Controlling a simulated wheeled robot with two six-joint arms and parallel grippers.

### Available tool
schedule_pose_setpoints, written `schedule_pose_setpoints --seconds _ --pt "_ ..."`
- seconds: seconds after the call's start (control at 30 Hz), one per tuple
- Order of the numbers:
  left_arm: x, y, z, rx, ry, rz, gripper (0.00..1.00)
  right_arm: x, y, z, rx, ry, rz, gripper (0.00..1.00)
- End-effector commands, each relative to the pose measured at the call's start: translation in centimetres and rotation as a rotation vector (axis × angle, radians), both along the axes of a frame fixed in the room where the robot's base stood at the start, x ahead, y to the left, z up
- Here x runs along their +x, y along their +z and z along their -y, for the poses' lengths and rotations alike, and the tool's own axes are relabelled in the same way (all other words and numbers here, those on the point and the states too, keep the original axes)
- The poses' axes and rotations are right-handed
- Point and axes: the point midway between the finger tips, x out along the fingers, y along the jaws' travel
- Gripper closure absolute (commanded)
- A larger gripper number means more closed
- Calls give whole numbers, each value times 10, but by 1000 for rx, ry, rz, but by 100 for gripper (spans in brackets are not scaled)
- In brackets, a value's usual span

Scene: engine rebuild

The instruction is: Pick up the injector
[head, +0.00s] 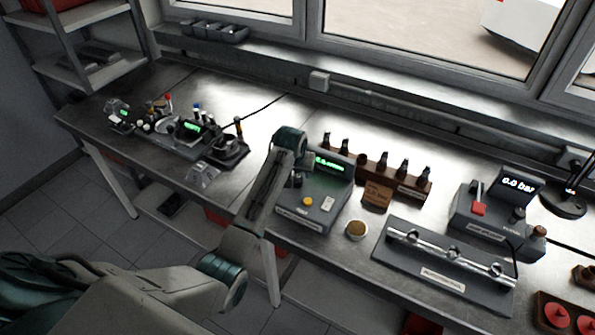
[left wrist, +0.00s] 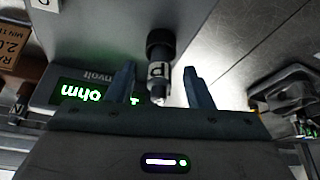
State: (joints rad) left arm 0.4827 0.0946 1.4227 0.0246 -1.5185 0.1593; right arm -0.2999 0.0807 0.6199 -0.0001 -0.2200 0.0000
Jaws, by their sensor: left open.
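An injector (left wrist: 158,68) with a dark cap, a pale label bearing one letter and a metal tip shows in the left wrist view. It appears between the two fingers of my left gripper (left wrist: 158,78), with gaps on both sides. My left gripper is open and not closed on it. In the head view my left gripper (head: 295,170) is over the left side of the grey ohm meter (head: 322,212), and it and my arm largely hide that injector. Several other dark injectors stand in a brown rack (head: 372,168) behind the meter. My right gripper is not in view.
A pressure tester (head: 490,215) and a fuel rail on a grey base (head: 440,268) are to the right. Other instruments (head: 180,130) crowd the left. The bench (head: 262,95) is bare towards the window.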

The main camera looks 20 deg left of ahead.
Motion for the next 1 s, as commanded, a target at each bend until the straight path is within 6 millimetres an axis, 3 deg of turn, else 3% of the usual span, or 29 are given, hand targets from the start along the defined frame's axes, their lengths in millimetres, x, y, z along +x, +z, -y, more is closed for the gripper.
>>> schedule_pose_setpoints --seconds 0.17,0.43,0.77,1.0 --pt "0 -1 0 0 0 0 53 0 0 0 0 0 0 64" --pt "0 -1 0 0 0 0 100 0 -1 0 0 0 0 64" --pt "0 1 0 0 0 2 100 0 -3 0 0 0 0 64" --pt "1 19 0 1 0 6 100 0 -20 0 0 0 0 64"
